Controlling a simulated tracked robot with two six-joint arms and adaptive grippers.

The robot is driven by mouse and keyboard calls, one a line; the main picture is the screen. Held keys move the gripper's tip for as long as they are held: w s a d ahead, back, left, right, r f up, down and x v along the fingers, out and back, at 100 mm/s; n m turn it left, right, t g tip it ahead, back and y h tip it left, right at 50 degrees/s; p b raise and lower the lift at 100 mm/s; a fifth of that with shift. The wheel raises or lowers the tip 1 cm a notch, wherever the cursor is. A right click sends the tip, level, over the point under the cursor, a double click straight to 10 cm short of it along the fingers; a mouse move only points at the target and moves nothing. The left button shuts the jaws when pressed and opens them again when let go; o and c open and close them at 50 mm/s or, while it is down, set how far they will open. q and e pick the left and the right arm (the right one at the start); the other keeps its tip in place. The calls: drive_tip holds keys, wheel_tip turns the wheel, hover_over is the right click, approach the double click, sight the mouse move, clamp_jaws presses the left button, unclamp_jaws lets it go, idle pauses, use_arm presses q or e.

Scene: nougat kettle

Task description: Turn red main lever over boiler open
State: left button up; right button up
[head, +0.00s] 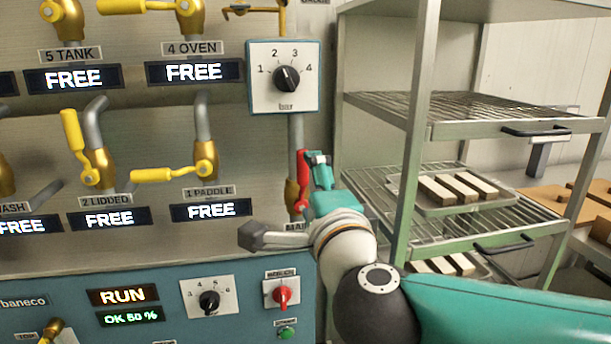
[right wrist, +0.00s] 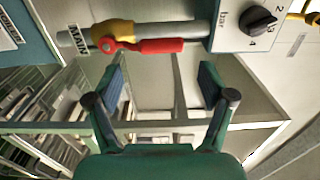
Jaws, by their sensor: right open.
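The red main lever (head: 302,180) sits on the brass valve of the upright pipe below the bar dial. In the right wrist view the red lever (right wrist: 150,46) runs along the grey pipe, roughly parallel to it, from the brass valve body (right wrist: 112,35) beside the MAIN label (right wrist: 77,40). My right gripper (head: 318,164) is beside the lever in the head view and partly covers it. In the right wrist view my right gripper (right wrist: 160,76) is open, its two fingers spread, with the lever just beyond the tips. Contact is not visible. My left gripper is not in view.
The bar dial (head: 284,77) is right above the lever. Yellow-handled valves, such as the paddle valve (head: 170,174), are to the left. A wire-shelf rack (head: 415,130) with trays stands close on the right. The blue control panel (head: 150,275) is below.

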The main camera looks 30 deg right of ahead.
drive_tip(key=v, duration=0.3)
drive_tip(key=shift+s+a, duration=0.1)
drive_tip(key=shift+s, duration=0.2)
